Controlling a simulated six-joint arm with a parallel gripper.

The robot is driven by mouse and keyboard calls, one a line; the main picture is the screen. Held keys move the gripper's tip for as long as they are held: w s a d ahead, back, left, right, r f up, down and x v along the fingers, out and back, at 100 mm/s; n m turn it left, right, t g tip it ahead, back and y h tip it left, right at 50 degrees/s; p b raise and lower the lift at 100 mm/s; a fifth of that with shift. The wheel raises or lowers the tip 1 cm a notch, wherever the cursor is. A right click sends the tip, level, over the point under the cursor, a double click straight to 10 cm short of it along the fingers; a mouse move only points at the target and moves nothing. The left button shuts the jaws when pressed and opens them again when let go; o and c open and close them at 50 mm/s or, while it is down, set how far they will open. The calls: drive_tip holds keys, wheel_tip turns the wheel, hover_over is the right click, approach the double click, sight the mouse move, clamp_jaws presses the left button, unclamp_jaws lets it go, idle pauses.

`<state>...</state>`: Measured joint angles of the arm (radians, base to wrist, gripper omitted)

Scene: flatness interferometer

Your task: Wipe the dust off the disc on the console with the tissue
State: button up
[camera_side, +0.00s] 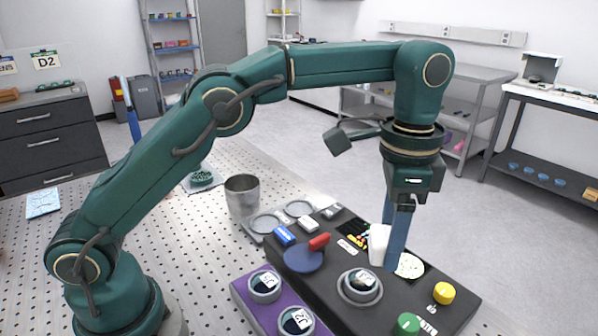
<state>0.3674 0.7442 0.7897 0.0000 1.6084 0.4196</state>
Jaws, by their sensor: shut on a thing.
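The dark console (330,288) stands on the perforated table in the lower right. A pale flat disc with dark specks (412,266) lies on its top, partly hidden by my gripper. A second disc with a printed label (362,280) sits in a round grey holder nearer the front. My gripper (392,246) points down with its blue fingers low over the console, at the left edge of the pale disc. It is shut on the white tissue (377,243), which shows to the left of the fingers. I cannot tell whether the tissue touches the console.
A red-handled blue disc (303,258), a yellow button (444,293) and a green button (408,323) are on the console. A purple tray (246,307) with round labelled parts lies in front. A metal cup (242,197) and a grey two-dish tray (254,236) stand behind left.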

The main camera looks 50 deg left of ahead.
hover_over(376, 287)
drive_tip(key=shift+d+f, duration=0.2)
drive_tip(key=shift+f, duration=2.5)
drive_tip(key=shift+a+f, duration=0.2)
drive_tip(key=shift+f, duration=0.6)
drive_tip(key=shift+s+a, duration=0.1)
drive_tip(key=shift+a, duration=2.2)
drive_tip(key=shift+w+d, duration=0.2)
drive_tip(key=shift+d, duration=2.4)
drive_tip(key=shift+a+r, duration=0.1)
drive_tip(key=shift+r, duration=3.9)
